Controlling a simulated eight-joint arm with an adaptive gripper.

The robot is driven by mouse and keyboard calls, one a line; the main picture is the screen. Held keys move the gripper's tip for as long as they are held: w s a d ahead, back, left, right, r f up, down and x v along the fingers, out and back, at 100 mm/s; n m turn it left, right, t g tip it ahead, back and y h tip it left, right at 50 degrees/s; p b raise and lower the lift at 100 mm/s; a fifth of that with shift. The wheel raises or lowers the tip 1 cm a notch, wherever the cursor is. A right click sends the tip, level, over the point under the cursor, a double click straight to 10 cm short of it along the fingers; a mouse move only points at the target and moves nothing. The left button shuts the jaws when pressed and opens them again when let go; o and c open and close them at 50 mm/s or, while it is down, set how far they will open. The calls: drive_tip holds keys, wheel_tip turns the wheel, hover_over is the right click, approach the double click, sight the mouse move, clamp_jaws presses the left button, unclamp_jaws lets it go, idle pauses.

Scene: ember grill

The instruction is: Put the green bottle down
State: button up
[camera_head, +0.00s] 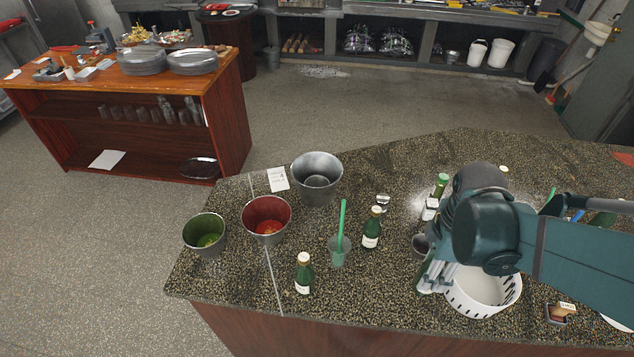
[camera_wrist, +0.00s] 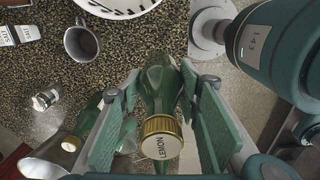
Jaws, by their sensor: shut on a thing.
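My gripper (camera_wrist: 160,110) is shut on a green bottle (camera_wrist: 157,85) in the wrist view. The bottle has a gold cap marked LEMON, with the cap toward the camera and the body between the two finger pads. In the head view my gripper (camera_head: 432,278) is low over the counter's front right, beside a white basket.
A white slotted basket (camera_head: 482,296) is right beside my gripper. A grey mug (camera_wrist: 82,43) and small shaker (camera_wrist: 45,99) are near. Metal buckets (camera_head: 317,178) line the back left. Counter between the cup and gripper is clear.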

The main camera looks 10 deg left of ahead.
wheel_tip(320, 180, up, 11)
drive_tip(key=shift+f, duration=0.1)
drive_tip(key=w+a+m, duration=0.1)
drive_tip(key=w+a, duration=2)
drive_tip(key=w, duration=0.4)
wheel_tip(320, 180, down, 11)
drive_tip(key=shift+s+d, duration=0.25)
drive_tip(key=shift+s, duration=0.05)
drive_tip(key=shift+f, duration=2.95)
